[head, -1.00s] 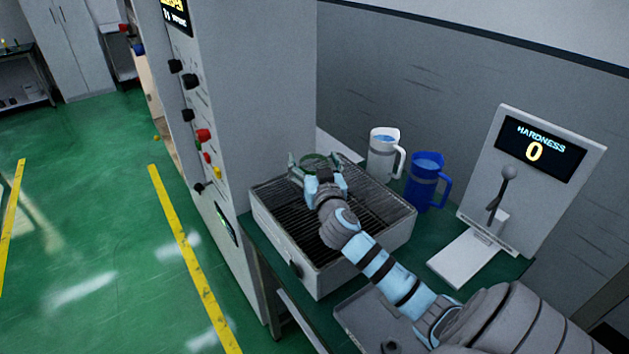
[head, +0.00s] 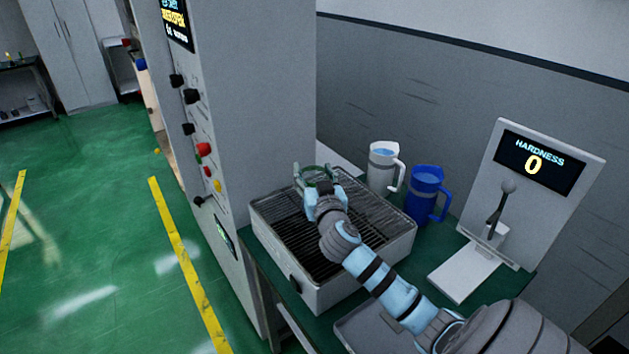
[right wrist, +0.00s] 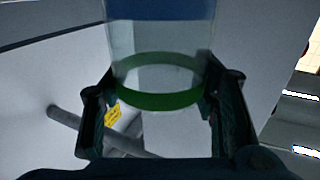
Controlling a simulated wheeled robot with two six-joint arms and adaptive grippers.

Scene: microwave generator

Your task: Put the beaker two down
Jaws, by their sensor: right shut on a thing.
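My right gripper (head: 317,178) reaches over the wire-racked metal box in the head view. It is shut on a clear glass beaker with a green band, which shows best in the right wrist view (right wrist: 158,97). In that view one finger lies on each side of the beaker, at the band. In the head view only a green rim of the beaker (head: 318,171) shows above the fingers. The beaker is at the far part of the rack; I cannot tell whether it touches the rack. My left gripper is not in view.
The metal box (head: 370,258) stands on a green table beside the tall grey machine (head: 262,90). A white jug (head: 382,168), a blue jug (head: 425,192) and a hardness tester (head: 540,170) stand to the right. The rack's near part is free.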

